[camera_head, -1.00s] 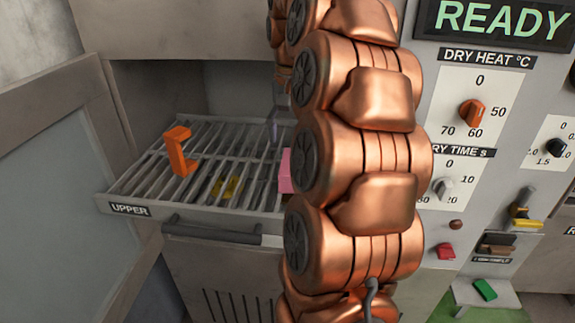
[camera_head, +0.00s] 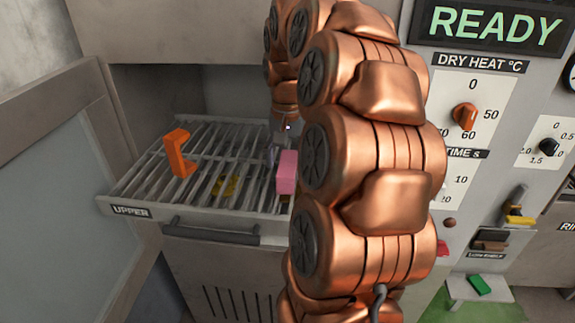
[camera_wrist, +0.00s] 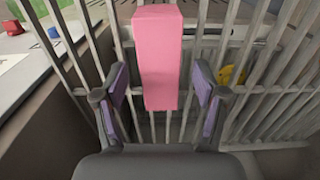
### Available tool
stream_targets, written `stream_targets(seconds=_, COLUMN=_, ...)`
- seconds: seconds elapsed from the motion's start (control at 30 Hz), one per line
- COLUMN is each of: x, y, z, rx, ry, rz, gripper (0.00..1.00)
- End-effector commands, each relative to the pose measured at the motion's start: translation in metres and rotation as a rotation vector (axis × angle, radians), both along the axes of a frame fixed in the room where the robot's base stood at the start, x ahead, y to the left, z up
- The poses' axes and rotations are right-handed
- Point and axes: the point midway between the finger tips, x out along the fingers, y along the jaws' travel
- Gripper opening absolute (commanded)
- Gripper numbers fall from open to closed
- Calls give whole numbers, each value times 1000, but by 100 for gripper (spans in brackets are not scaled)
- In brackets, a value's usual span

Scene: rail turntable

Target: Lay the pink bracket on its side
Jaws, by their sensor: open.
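The pink bracket (camera_head: 287,172) stands upright on the wire rack (camera_head: 206,193) marked UPPER, at its right side; my arm hides part of it. In the wrist view the bracket (camera_wrist: 160,58) lies between and just beyond the fingers of my gripper (camera_wrist: 161,88). The gripper is open, with a gap on each side of the bracket, and does not hold it. In the head view my gripper (camera_head: 279,138) shows only partly, behind the bracket and close to it.
An orange bracket (camera_head: 178,153) stands on the rack's left side. A yellow piece (camera_head: 226,186) is low, seen among the bars. An open door (camera_head: 75,180) stands at left. A control panel with an orange knob (camera_head: 465,116) is at right. The rack's middle is mostly clear.

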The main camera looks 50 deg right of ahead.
Motion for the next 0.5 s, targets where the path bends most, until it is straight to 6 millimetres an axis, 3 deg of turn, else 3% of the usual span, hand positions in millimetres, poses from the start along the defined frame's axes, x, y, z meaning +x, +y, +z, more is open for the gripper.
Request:
stream_targets(seconds=0.4, x=0, y=0, z=-13, rx=-2, ry=-1, rz=0, gripper=71)
stream_targets(seconds=0.5, x=0, y=0, z=-13, rx=-1, ry=-1, rz=0, gripper=60)
